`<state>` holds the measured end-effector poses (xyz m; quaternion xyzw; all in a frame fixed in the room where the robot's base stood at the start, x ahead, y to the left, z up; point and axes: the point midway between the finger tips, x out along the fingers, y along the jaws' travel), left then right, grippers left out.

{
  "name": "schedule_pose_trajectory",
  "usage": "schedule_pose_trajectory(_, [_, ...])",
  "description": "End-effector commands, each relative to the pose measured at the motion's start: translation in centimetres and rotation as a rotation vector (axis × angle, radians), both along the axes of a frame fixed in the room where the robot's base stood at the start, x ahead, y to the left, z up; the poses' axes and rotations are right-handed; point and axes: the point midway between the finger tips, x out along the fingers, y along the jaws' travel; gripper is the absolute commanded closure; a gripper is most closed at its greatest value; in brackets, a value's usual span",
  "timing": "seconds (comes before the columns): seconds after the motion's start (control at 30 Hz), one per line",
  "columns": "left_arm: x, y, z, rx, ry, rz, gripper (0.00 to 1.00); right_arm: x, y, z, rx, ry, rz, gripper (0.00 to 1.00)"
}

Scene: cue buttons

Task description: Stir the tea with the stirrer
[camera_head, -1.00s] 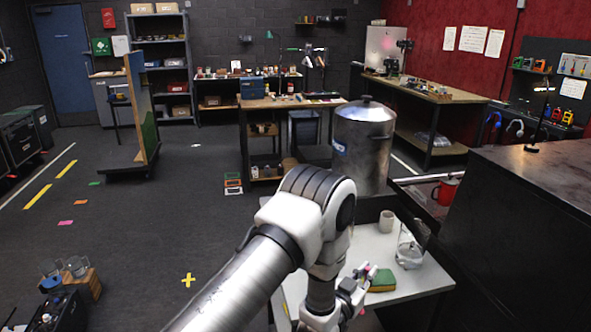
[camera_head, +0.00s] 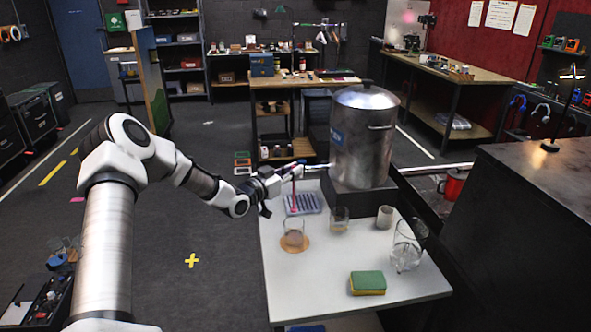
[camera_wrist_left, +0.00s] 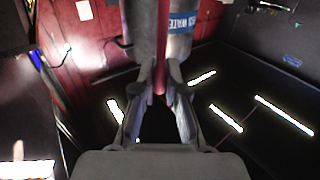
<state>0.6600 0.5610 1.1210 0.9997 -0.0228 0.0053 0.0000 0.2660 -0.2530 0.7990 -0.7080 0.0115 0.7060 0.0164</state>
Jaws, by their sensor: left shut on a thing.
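My left gripper (camera_head: 289,173) is shut on a thin reddish stirrer (camera_head: 294,194), which hangs upright below the fingers. In the left wrist view the gripper's fingers (camera_wrist_left: 160,92) close on the stirrer (camera_wrist_left: 162,45). A glass (camera_head: 294,236) with brownish tea stands on a round tan coaster (camera_head: 304,247) on the white table (camera_head: 330,262). The stirrer's lower end is over the glass, close to its rim; I cannot tell whether it reaches inside. My right gripper is not in view.
Right of the tea glass stand a small glass (camera_head: 339,219), a pale cup (camera_head: 385,217) and a taller glass (camera_head: 409,246). A green and yellow sponge (camera_head: 368,283) lies in front. Behind are a slotted tray (camera_head: 303,203) and a big metal urn (camera_head: 362,137).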

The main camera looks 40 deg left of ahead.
Motion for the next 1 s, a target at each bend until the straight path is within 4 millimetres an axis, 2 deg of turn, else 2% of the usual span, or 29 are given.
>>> schedule_pose_trajectory(0.03, [0.0,0.0,-1.0,0.000,0.001,0.000,1.00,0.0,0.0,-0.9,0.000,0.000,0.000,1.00])
schedule_pose_trajectory(0.2, [0.0,0.0,-2.6,0.000,0.001,0.000,1.00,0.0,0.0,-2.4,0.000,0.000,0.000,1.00])
schedule_pose_trajectory(1.0, [0.1,-0.1,-10.2,-0.001,0.000,0.000,1.00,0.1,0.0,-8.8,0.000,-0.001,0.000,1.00])
